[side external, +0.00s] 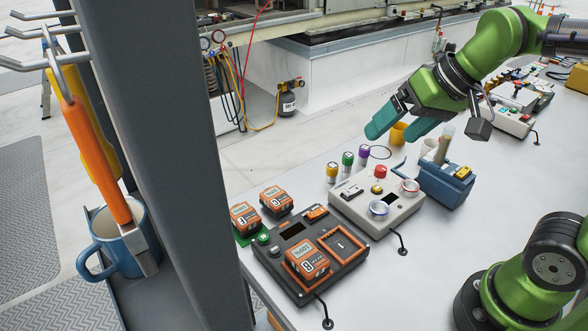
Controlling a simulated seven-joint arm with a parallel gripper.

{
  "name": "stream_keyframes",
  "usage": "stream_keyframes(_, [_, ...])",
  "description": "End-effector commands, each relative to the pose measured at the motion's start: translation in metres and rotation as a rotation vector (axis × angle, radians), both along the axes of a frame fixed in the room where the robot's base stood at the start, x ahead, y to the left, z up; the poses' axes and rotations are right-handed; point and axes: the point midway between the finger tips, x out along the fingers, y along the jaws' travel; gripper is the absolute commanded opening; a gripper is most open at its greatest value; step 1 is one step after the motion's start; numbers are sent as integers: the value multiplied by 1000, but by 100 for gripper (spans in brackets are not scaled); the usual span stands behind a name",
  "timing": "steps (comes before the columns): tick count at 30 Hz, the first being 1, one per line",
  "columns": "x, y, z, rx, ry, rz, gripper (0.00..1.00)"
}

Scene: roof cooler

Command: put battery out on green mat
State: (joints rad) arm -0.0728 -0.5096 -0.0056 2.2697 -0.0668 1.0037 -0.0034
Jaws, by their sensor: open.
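A dark charger box (290,237) lies on the white table. An orange and black battery (307,261) sits in its front bay; the orange-framed bay beside it looks empty. Two similar batteries stand behind the charger: one at the left (244,216) and one to its right (276,199). A small strip of the green mat (240,240) shows below the left battery; the rest is hidden, so I cannot tell its full extent.
A grey box (350,207) with coloured buttons and rings stands right of the charger. Several colour-capped cylinders (348,160) stand behind it. A blue holder (446,186) is further right, below my gripper. A dark post (175,130) with a mug (118,245) is at the left.

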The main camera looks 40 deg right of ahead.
Motion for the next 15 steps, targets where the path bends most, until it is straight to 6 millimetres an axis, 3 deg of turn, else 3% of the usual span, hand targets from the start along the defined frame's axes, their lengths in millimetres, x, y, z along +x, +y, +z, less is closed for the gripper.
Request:
stream_keyframes(3, [-28, -11, -12, 11, -61, -43, 88])
stream_keyframes(6, [-40, -15, -20, 17, -89, -63, 88])
stream_keyframes(15, [-45, -17, -24, 18, -100, -72, 88])
